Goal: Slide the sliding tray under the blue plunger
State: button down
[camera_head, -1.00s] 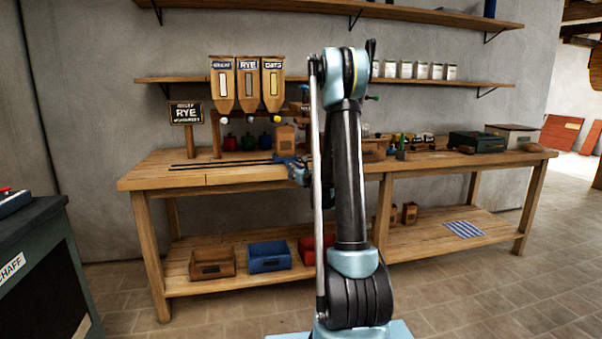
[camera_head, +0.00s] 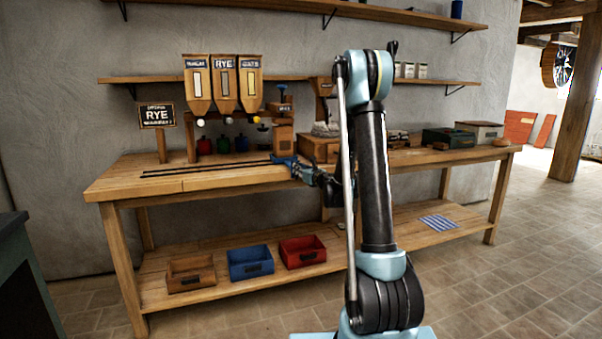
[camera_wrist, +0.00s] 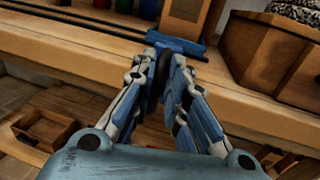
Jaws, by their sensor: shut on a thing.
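The sliding tray looks to be the low blue piece (camera_head: 284,160) at the right end of the dark rails (camera_head: 205,169) on the bench. It shows in the wrist view as a blue bar (camera_wrist: 177,43) just beyond the fingertips. My gripper (camera_head: 299,169) reaches it from the front right. In the wrist view my gripper (camera_wrist: 164,62) is shut on a dark part at the tray's near side, probably its handle. A small blue knob (camera_head: 282,87) tops a wooden stand (camera_head: 283,135) behind the tray; it may be the blue plunger. My arm hides part of the bench.
Wheat, rye and oats hoppers (camera_head: 223,85) hang left of the stand, above several coloured containers (camera_head: 222,145). A RYE sign (camera_head: 157,116) stands at left. A wooden box (camera_head: 318,148) is close right of the tray. Bins (camera_head: 250,262) sit on the lower shelf.

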jog(key=shift+d, duration=0.25)
jog(key=c, duration=1.6)
grip_release()
jog(key=shift+w, duration=0.1)
jog(key=shift+c, duration=0.2)
jog(key=v, duration=1.2)
jog(key=shift+a+f, duration=0.1)
